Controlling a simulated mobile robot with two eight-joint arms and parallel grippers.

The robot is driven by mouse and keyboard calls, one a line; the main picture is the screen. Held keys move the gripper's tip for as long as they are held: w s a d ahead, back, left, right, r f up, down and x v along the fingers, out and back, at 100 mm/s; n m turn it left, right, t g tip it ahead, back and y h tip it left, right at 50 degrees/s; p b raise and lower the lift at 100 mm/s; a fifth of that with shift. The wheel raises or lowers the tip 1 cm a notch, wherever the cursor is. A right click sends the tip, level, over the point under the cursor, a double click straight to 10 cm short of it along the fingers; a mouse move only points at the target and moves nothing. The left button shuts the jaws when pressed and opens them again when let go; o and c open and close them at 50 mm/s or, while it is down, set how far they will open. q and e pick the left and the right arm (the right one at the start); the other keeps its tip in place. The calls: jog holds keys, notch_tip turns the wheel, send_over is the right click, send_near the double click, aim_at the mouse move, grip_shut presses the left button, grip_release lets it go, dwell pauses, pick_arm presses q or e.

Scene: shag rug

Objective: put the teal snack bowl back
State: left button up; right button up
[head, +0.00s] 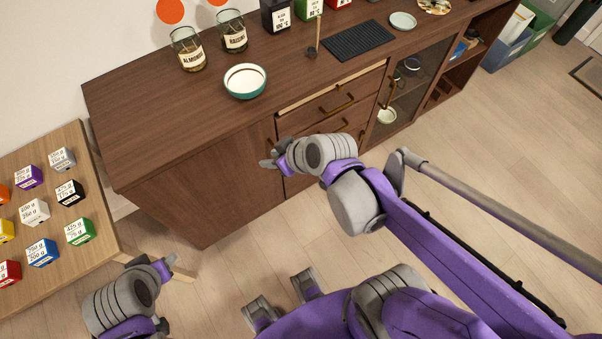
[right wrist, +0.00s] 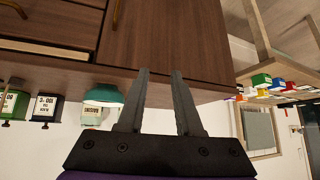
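The teal snack bowl (head: 245,82), white inside, stands upright on the wooden sideboard top, left of the drawers. It also shows in the right wrist view (right wrist: 104,95), where the picture is upside down. My right gripper (head: 268,163) is in front of the sideboard, lower than its top and apart from the bowl. In the right wrist view its two fingers (right wrist: 161,72) are apart with nothing between them. My left gripper (head: 172,262) is low at the left, near the small table's corner, away from the bowl; its finger gap is not clear.
Jars labelled almonds (head: 188,53) and raisins (head: 233,36) stand behind the bowl. A black mat (head: 358,40) lies to the right. The top drawer (head: 328,88) is slightly open. Pale bowls (head: 387,116) sit in the glass-fronted cabinet. A side table (head: 110,242) holds several coloured boxes.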

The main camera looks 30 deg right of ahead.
jog(key=s+d+f+m+g+h, duration=0.2)
jog(key=s+d+m+h, duration=0.1)
jog(key=s, duration=0.5)
jog(key=shift+s+d+f+m, duration=0.15)
jog(key=shift+s+m, duration=0.15)
jog(key=shift+s, duration=0.1)
dwell(0.5)
